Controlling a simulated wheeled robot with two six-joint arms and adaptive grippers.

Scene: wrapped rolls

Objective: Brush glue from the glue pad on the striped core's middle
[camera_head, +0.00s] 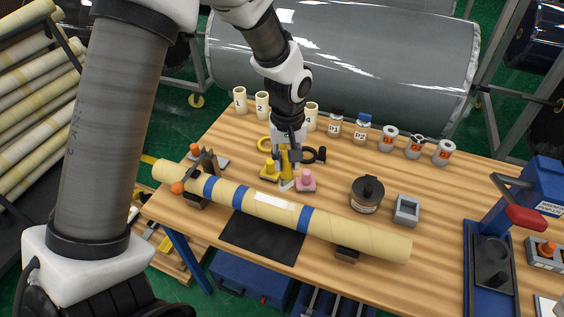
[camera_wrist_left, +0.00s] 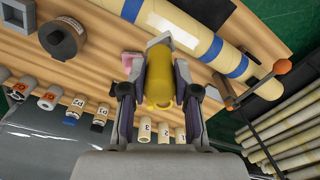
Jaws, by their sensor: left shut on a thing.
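The striped core (camera_head: 338,232), a long cream tube with blue bands, lies across two dark supports along the table's near side. A white patch (camera_head: 274,199) sits on it between two bands; it also shows in the wrist view (camera_wrist_left: 165,14). My left gripper (camera_head: 287,160) points down behind the core, shut on a yellow handled tool (camera_wrist_left: 159,75), probably the brush. The tool's pale lower end (camera_head: 286,185) is close to the core's far side; I cannot tell whether it touches anything. Which thing is the glue pad is unclear. My right gripper is not in view.
A black-lidded pot (camera_head: 367,194) and grey square holder (camera_head: 406,210) stand to the right. Numbered cups and jars line the back. A blue press with a red handle (camera_head: 525,217) stands at right.

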